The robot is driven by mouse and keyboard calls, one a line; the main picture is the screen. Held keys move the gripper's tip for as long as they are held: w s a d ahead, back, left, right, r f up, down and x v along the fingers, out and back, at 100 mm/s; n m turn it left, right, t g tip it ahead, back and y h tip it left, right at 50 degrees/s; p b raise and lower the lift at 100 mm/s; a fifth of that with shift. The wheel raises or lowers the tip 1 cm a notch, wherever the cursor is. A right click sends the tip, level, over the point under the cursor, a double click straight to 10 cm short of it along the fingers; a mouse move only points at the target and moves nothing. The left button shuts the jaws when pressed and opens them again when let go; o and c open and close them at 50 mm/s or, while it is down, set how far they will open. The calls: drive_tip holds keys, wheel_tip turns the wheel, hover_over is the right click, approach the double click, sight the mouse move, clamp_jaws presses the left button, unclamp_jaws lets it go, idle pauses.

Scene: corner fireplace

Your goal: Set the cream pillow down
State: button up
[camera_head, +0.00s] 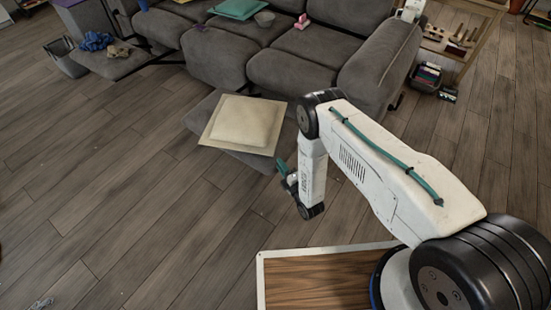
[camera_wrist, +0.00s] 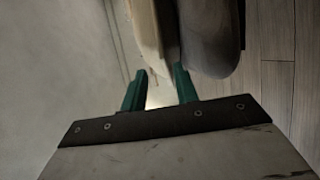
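The cream pillow (camera_head: 246,121) is a square cushion with a flat border. It lies flat on the grey raised footrest (camera_head: 197,118) in front of the sofa, with its border reaching past the footrest's right side in the head view. My gripper (camera_head: 284,171) is just off the pillow's near right corner. In the wrist view the two green fingers (camera_wrist: 160,90) stand apart. The pillow's edge (camera_wrist: 146,32) shows just beyond them, beside the dark footrest (camera_wrist: 212,40). A pale patch shows between the fingers; I cannot tell whether they touch the pillow.
A second footrest (camera_head: 110,66) holds a blue cloth (camera_head: 96,41).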

drive_tip(key=v, duration=0.5)
drive_tip(key=w+r+m+g+h, duration=0.3)
drive_tip(key=w+r+m, duration=0.1)
drive_tip(key=w+r, duration=1.25)
drive_tip(key=s+d+r+m+g+h, duration=0.15)
drive_tip(key=d+r+m, duration=0.25)
drive_tip(key=r, duration=0.8)
drive_tip(key=s+d+r+m+g+h, duration=0.1)
drive_tip(key=d+r+m+g+h, duration=0.2)
drive_tip(key=r, duration=0.9)
drive_tip(key=s+d+r+m+g, duration=0.1)
drive_tip(key=s+d+r+m, duration=0.25)
drive_tip(key=s+r, duration=0.4)
drive_tip(key=s+d+r+m+g, duration=0.15)
drive_tip(key=s+d+r, duration=0.25)
drive_tip(key=s+r, duration=0.4)
drive_tip(key=s+d+r+m+g, duration=0.1)
drive_tip(key=s+r+m+g, duration=0.1)
drive_tip(key=s, duration=1.2)
drive_tip(key=s+d+r+m+g, duration=0.2)
drive_tip(key=s+m, duration=0.3)
drive_tip(key=s, duration=1)
drive_tip(key=shift+s+r+g+h, duration=0.2)
drive_tip(key=shift+r+g+h, duration=0.2)
drive_tip(key=shift+r, duration=0.35)
